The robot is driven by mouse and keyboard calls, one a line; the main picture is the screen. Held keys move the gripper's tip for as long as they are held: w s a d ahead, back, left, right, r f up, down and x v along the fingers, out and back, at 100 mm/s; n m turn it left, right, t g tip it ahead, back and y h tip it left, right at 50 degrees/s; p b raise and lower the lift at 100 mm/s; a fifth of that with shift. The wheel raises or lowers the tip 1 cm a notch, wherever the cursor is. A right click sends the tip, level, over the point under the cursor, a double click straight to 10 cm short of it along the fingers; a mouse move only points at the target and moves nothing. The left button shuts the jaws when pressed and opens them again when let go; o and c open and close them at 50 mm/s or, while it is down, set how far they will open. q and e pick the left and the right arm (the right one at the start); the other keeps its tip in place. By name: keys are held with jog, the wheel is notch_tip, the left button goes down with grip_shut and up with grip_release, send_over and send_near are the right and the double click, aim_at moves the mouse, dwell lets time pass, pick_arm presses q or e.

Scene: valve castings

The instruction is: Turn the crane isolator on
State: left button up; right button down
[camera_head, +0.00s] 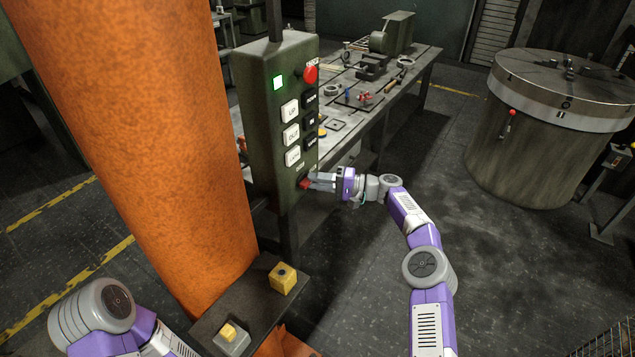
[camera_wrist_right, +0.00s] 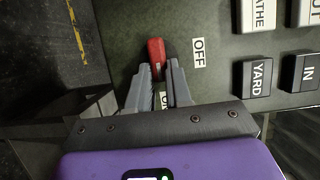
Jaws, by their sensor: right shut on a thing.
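The crane control box (camera_head: 262,130) is a dark green pendant panel beside the orange column. The red isolator handle (camera_head: 304,183) is low on its button face. In the right wrist view the red handle (camera_wrist_right: 156,50) shows between the fingertips, with an OFF label (camera_wrist_right: 198,52) to its right. Another label (camera_wrist_right: 165,100), partly hidden, shows between the fingers. My right gripper (camera_head: 314,182) is shut on the handle; its fingers also fill the middle of the wrist view (camera_wrist_right: 162,75). My left arm shows at the lower left of the head view, but its gripper is out of view.
White and black push buttons (camera_head: 291,134), a red stop button (camera_head: 310,75) and a lit green lamp (camera_head: 278,83) are on the box. A workbench (camera_head: 425,65) with tools stands behind. A large round drum (camera_head: 520,150) stands at right. Floor between is clear.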

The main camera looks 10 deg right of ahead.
dwell(0.4)
jog(key=c, duration=1)
grip_release()
jog(key=shift+c, duration=0.2)
jog(key=v, duration=0.7)
jog(key=shift+d, duration=0.35)
jog(key=shift+s, duration=0.1)
